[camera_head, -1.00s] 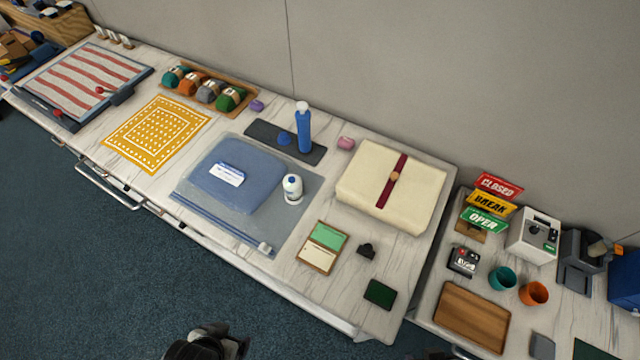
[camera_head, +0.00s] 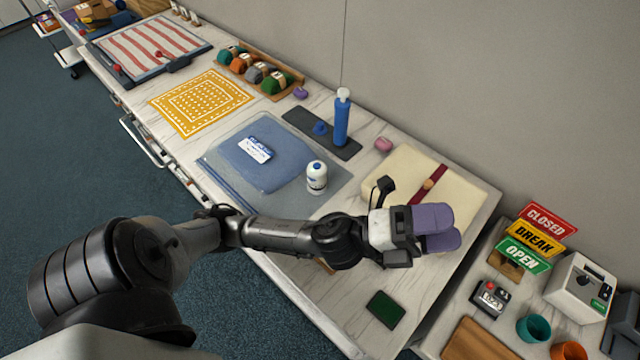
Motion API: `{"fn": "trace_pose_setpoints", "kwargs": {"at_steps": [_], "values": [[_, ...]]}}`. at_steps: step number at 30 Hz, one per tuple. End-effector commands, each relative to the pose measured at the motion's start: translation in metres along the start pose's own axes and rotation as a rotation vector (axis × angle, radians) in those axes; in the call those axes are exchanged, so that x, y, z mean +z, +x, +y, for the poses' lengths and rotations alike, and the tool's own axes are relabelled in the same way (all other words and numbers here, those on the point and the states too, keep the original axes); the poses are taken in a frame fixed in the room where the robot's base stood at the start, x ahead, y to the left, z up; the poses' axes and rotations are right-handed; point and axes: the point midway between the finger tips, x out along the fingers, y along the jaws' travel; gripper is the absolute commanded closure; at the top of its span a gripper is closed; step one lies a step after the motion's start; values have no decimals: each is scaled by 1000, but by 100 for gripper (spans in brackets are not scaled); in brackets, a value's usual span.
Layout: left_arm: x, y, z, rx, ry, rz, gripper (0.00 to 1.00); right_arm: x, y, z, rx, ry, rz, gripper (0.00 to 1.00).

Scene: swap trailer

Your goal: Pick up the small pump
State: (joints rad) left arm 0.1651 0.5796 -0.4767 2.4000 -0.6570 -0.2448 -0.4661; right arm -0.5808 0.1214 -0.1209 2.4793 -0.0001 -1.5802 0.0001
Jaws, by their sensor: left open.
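A tall blue cylinder with a white top (camera_head: 341,118) stands upright on a dark mat (camera_head: 310,131) at the back middle. A small white rounded device with a blue top (camera_head: 317,177) stands on the clear bag around a folded blue item (camera_head: 262,165). I cannot tell for sure which of these two is the small pump. My left gripper (camera_head: 442,229), with purple finger pads, is open and empty above the cream wrapped bundle (camera_head: 399,172). It is right of and nearer than both possible pumps, apart from them. My right gripper is out of view.
A dark green square (camera_head: 384,309) lies at the front. Signs (camera_head: 535,236) and a teal cup (camera_head: 533,327) stand on the right table. My left arm crosses the front edge.

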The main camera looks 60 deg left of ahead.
Motion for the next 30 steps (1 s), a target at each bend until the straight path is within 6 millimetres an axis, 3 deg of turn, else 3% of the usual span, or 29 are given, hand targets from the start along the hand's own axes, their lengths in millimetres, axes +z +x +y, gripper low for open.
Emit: {"fn": "trace_pose_setpoints", "kwargs": {"at_steps": [1,3,6,9,11,14,18,21,24,26,27,30], "values": [[-16,2,-4,-78,157,147,14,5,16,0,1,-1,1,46],[-41,0,-11,-182,377,355,14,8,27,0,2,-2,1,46],[-69,-16,-4,-306,692,654,14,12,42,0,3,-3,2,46],[-81,-43,19,-396,999,960,14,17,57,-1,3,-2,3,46],[-76,-61,38,-427,1174,1148,14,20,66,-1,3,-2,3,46],[-49,-94,70,-436,1438,1471,14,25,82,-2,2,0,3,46],[20,-135,97,-343,1705,1923,14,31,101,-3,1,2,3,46],[75,-161,98,-208,1797,2214,14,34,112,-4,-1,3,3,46],[122,-184,87,-48,1815,2457,14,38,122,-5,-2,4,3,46],[146,-196,77,48,1799,2574,14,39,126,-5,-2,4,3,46],[158,-204,70,-102,-1731,-2566,14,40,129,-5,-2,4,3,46],[182,-218,55,-213,-1597,-2552,14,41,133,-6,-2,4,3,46]]}}
